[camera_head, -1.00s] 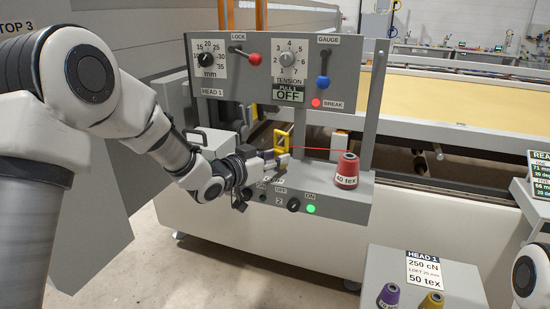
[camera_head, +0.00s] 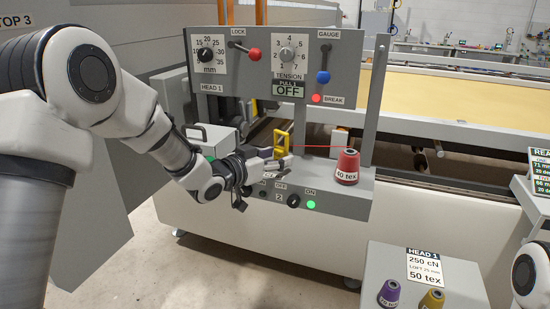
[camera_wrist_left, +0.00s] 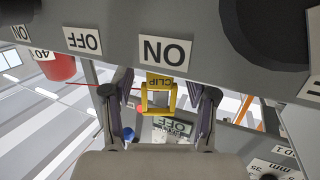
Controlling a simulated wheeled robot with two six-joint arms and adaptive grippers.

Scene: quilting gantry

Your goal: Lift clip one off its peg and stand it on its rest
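Clip one is a yellow, frame-shaped clip (camera_head: 281,143) at the front of the head 1 machine, below the control panel. My left gripper (camera_head: 284,160) is at the clip, above the switch ledge. In the left wrist view its two fingers (camera_wrist_left: 158,82) stand apart on either side of the clip, with a visible gap at each side. The peg is hidden, and I cannot make out the rest. My right gripper is out of view.
A red 40 tex cone (camera_head: 347,166) stands on the ledge right of the gripper, with red thread running left from it. The control panel (camera_head: 265,65) rises behind. Purple (camera_head: 389,293) and yellow (camera_head: 432,300) cones stand on a grey stand at lower right.

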